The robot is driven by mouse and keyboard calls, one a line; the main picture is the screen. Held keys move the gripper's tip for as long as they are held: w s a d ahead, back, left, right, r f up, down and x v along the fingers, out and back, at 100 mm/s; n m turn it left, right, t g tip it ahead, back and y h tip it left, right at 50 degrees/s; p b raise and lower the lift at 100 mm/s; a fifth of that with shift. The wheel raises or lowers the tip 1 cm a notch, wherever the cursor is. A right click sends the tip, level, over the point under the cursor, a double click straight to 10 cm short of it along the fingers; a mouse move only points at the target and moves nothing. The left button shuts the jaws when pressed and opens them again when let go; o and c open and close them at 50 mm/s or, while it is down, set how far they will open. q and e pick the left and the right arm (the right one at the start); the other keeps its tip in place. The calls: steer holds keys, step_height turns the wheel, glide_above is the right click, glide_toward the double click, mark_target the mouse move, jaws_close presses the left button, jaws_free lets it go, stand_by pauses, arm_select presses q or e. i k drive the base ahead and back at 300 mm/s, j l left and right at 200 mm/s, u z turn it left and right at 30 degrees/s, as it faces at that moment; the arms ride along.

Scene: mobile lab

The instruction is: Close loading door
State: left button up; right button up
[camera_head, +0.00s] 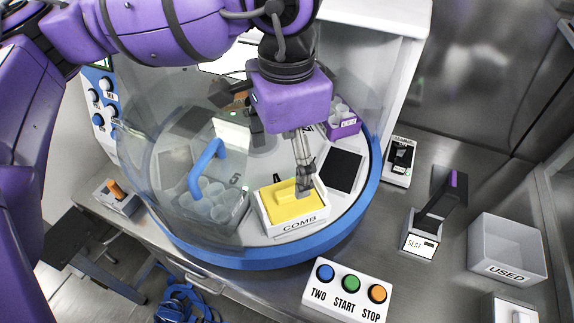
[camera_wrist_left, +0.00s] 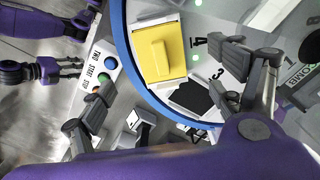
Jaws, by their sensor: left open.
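The loading door is a clear curved cover (camera_head: 150,165) with a blue handle (camera_head: 207,168), at the left front of the round machine in the head view. The front right of the turntable is uncovered. My left gripper (camera_head: 282,163) is open and empty above the turntable, to the right of the handle and apart from it. One finger shows in front of the yellow comb in its white COMB box (camera_head: 295,227). In the left wrist view the left gripper (camera_wrist_left: 158,88) has its fingers wide apart. My right gripper (camera_wrist_left: 68,69) shows small there, near the button panel; its jaws are unclear.
A button panel (camera_head: 347,291) marked TWO, START and STOP stands in front of the machine's blue rim (camera_head: 352,228). A purple rack (camera_head: 343,127) with tubes is at the back of the turntable. A grey USED bin (camera_head: 507,249) and a black device (camera_head: 438,207) stand at right.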

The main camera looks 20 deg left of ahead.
mark_target(188, 232)
steer(key=k, duration=1)
